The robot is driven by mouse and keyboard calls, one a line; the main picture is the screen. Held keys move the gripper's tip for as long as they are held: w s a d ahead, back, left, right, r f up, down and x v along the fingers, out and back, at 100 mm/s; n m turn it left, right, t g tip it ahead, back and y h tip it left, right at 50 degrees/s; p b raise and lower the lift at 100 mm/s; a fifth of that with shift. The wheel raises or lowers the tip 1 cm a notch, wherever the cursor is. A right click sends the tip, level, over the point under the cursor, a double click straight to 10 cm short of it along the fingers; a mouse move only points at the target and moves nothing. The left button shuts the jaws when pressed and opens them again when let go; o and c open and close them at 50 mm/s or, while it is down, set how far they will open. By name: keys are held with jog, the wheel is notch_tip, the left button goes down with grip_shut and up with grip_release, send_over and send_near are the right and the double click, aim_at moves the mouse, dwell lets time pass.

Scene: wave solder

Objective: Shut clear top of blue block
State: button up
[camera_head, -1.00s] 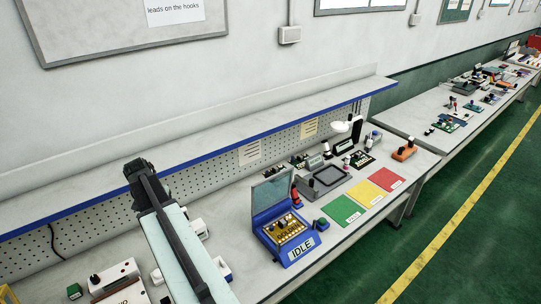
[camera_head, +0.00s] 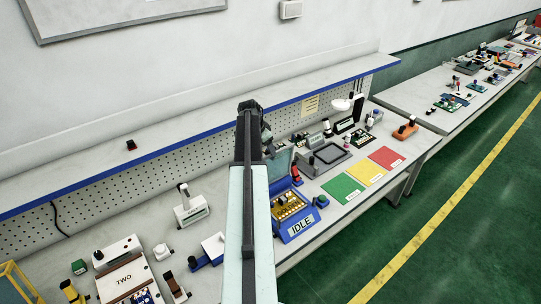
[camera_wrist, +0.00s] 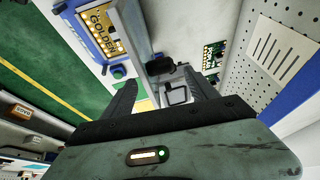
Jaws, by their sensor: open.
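The blue block (camera_head: 299,230) stands on the bench with IDLE on its front and gold parts on its top. Its clear top (camera_head: 281,163) is raised at the back, partly hidden by my arm. The block also shows at the upper left of the wrist view (camera_wrist: 80,32), with a grey panel beside it that looks like the raised top (camera_wrist: 132,32).
A green button box (camera_head: 321,201) sits right of the block, and a red-and-black item (camera_head: 296,174) stands close behind. Green (camera_head: 343,188), yellow and red mats lie further right. A blue-edged shelf (camera_head: 190,142) runs above the bench.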

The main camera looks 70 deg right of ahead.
jog(key=b, duration=0.3)
send_over(270, 166)
jog(key=w+d, duration=0.1)
jog(key=d, duration=0.2)
jog(key=f, duration=0.4)
jog(key=shift+w+a+f, duration=0.1)
jog(key=shift+w+f, duration=0.1)
jog(key=shift+f, duration=0.15)
jog(key=shift+r, duration=0.1)
